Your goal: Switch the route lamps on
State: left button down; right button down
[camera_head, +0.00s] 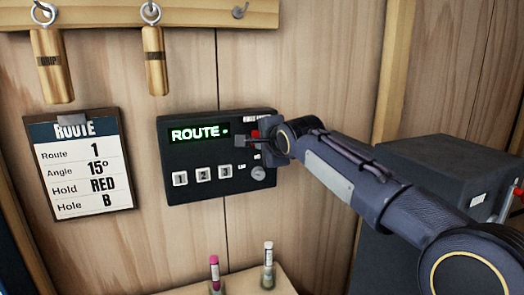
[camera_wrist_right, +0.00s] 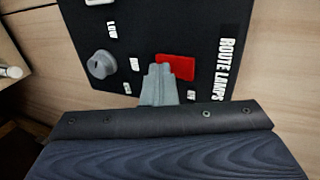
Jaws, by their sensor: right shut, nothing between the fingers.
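A black control panel (camera_head: 205,155) is fixed to the wooden wall, with a lit green display (camera_head: 199,132) reading "ROUTE" and a short mark. In the right wrist view a red switch (camera_wrist_right: 177,67) sits beside the white words "ROUTE LAMPS" (camera_wrist_right: 226,70). In the head view only a bit of red shows past my gripper. My right gripper (camera_wrist_right: 158,80) is shut and empty, its fingertips at the edge of the red switch and covering part of it; I cannot tell whether they touch. It also shows at the panel's right side in the head view (camera_head: 240,141). My left gripper is not in view.
White buttons 1, 2 and 3 (camera_head: 203,174) and a grey knob (camera_wrist_right: 102,64) are on the panel. A route card (camera_head: 80,164) hangs left. Wooden blocks (camera_head: 52,66) hang above. Two small vials (camera_head: 268,266) stand below. A dark box (camera_head: 450,165) is at right.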

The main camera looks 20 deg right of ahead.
pick_arm(q)
jog(key=shift+p, duration=0.35)
pick_arm(e)
jog(key=shift+r, duration=0.1)
pick_arm(q)
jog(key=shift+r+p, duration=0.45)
jog(key=shift+p, duration=0.05)
pick_arm(e)
jog(key=shift+r, duration=0.75)
jog(key=shift+d+f, duration=0.1)
